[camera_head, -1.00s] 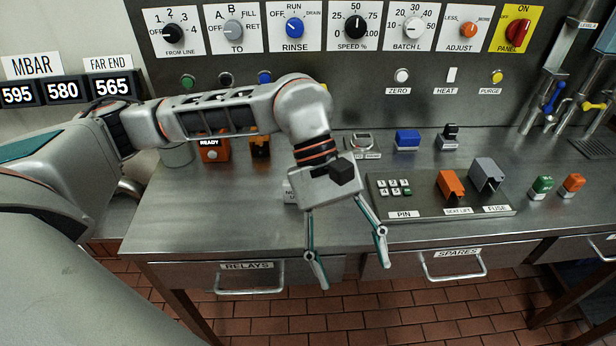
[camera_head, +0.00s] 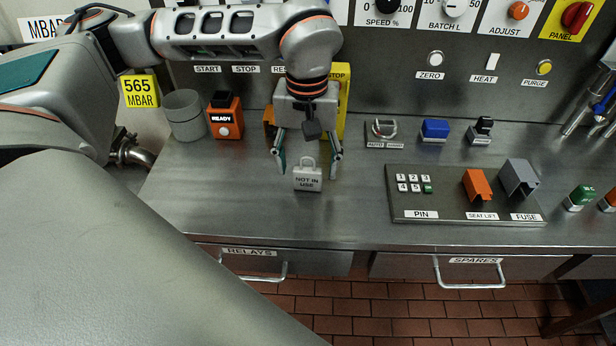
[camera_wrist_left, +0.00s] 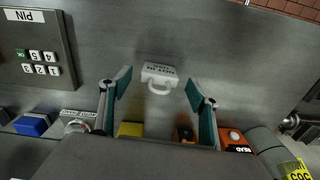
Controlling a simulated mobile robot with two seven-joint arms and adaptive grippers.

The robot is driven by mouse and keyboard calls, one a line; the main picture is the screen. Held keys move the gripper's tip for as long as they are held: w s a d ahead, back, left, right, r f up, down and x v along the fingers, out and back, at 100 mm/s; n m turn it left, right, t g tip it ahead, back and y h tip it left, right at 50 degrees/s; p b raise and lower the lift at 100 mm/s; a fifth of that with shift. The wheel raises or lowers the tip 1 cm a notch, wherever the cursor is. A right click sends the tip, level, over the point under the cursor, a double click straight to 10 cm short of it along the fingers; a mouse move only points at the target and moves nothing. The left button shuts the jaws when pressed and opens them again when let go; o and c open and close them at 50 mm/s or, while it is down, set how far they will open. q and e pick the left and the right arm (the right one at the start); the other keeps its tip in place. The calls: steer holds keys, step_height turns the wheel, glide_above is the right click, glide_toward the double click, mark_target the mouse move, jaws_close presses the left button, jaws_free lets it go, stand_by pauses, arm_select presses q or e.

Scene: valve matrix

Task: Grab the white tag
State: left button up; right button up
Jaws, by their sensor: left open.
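The white tag (camera_head: 307,179) is a small padlock-shaped piece with a loop on top and the words NOT IN USE. It sits on the steel counter. In the left wrist view the white tag (camera_wrist_left: 159,75) lies ahead of the fingers, centred between them. My left gripper (camera_head: 308,172) is open, its fingers spread to either side of the tag's loop in the head view, with nothing held. In the left wrist view the left gripper (camera_wrist_left: 158,82) shows both fingers apart. My right gripper is in neither view.
Behind the gripper are a grey cup (camera_head: 185,118), an orange READY box (camera_head: 225,122) and a yellow piece (camera_head: 343,105) marked STOP. A panel with keypad (camera_head: 465,212) stands to the right. The counter (camera_head: 250,215) in front of the tag is clear.

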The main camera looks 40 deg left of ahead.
arm_select(q)
step_height(320, 180, down, 3)
steer(key=shift+r, duration=0.1)
steer(key=shift+c, duration=1.2)
steer(key=c, duration=0.8)
steer(key=shift+w+r, duration=0.1)
